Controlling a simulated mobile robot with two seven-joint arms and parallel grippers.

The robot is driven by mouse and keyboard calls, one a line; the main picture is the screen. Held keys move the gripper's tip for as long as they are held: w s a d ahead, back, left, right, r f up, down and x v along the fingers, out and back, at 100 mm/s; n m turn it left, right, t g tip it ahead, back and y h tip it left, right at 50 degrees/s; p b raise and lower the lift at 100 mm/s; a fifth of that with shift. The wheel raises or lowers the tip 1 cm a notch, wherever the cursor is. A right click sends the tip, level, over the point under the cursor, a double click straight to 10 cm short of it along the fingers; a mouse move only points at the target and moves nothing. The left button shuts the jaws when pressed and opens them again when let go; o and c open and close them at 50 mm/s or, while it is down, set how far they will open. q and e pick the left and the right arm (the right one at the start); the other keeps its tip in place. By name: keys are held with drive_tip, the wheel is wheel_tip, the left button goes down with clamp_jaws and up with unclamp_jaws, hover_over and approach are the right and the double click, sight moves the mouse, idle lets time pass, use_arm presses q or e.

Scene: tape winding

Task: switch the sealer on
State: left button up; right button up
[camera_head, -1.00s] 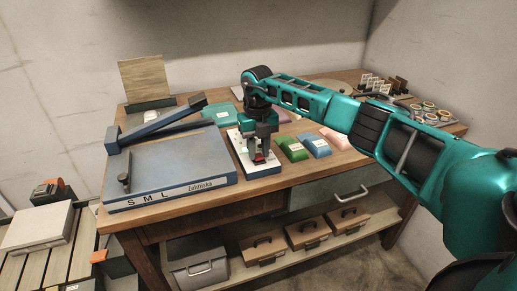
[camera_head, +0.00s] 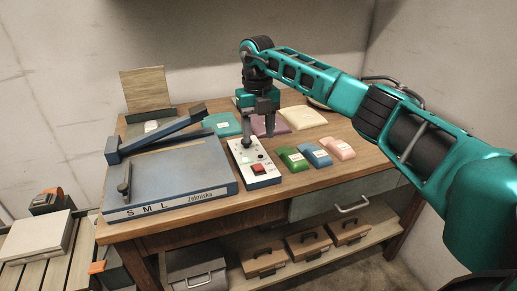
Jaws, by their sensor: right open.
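The sealer is a blue-grey flat machine (camera_head: 170,175) with "S M L" on its front edge and a raised blue arm (camera_head: 155,134). Beside it on the right is a pale control box (camera_head: 249,180) with a red switch (camera_head: 258,167) at its near end and small dark and coloured controls behind it. My right gripper (camera_head: 259,139) is open and empty, fingers pointing down over the far part of the box, behind the red switch. Whether a fingertip touches the box is unclear. The switch's position is too small to read. My left gripper is not in view.
Green, blue and pink packs (camera_head: 315,155) lie right of the box. Flat teal, purple and cream packs (camera_head: 302,117) lie behind. My right arm spans the right side above the table (camera_head: 375,165). Brown cases (camera_head: 310,243) stand on the shelf below.

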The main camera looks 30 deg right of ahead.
wheel_tip(320, 180, up, 4)
drive_tip(key=shift+f, duration=0.1)
idle(0.5)
